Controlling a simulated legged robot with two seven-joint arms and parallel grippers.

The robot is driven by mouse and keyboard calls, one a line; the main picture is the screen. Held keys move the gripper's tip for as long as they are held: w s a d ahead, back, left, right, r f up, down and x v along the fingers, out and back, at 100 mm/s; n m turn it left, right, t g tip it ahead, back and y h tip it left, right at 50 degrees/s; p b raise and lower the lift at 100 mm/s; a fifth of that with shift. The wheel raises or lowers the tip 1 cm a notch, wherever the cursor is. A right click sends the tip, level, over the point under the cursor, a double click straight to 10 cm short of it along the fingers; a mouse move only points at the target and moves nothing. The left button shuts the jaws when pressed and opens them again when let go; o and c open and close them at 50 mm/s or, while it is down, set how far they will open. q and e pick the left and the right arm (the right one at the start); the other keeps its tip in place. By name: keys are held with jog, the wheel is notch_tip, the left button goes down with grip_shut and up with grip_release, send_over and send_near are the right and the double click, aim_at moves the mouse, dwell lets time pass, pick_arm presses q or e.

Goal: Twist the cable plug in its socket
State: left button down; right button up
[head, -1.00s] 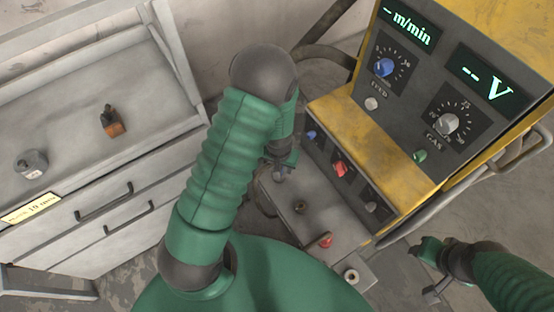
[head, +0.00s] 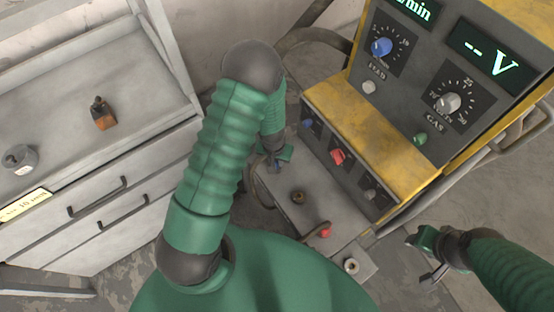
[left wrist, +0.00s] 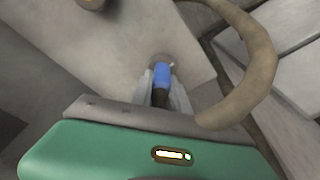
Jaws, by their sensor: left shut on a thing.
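The cable plug (left wrist: 161,76) is blue with a dark lower end. In the left wrist view its tip meets a round socket (left wrist: 162,60) on the grey ledge. Whether it is fully seated cannot be told. My left gripper (left wrist: 162,90) is shut on the plug, with a pale finger on each side. In the head view this gripper (head: 275,163) is at the ledge's far left end, partly behind my own forearm, and a bit of blue shows there. My right gripper (head: 425,258) hangs empty at the lower right, away from the machine; its finger opening is unclear.
A thick tan cable (left wrist: 262,55) loops close beside the left gripper. The grey ledge (head: 322,198) has a brass socket (head: 299,197) and a red fitting (head: 325,233). The yellow machine (head: 400,150) with knobs rises behind it. A grey drawer cabinet (head: 60,150) stands left.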

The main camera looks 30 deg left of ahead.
pick_arm(q)
jog(key=shift+a+f, duration=0.1)
jog(key=shift+a, duration=0.2)
jog(key=shift+d+f+m+b, duration=0.1)
jog(key=shift+d+m+b, duration=0.15)
jog(key=shift+m+b, duration=0.4)
jog(key=shift+m+h, duration=0.3)
jog(key=shift+m, duration=0.95)
jog(key=shift+a+m, duration=0.1)
jog(key=shift+m, duration=0.2)
pick_arm(e)
jog(key=shift+a+f, duration=0.3)
jog(key=shift+f, duration=0.4)
pick_arm(q)
jog(key=c, duration=1.2)
grip_release()
jog(key=shift+r, duration=0.2)
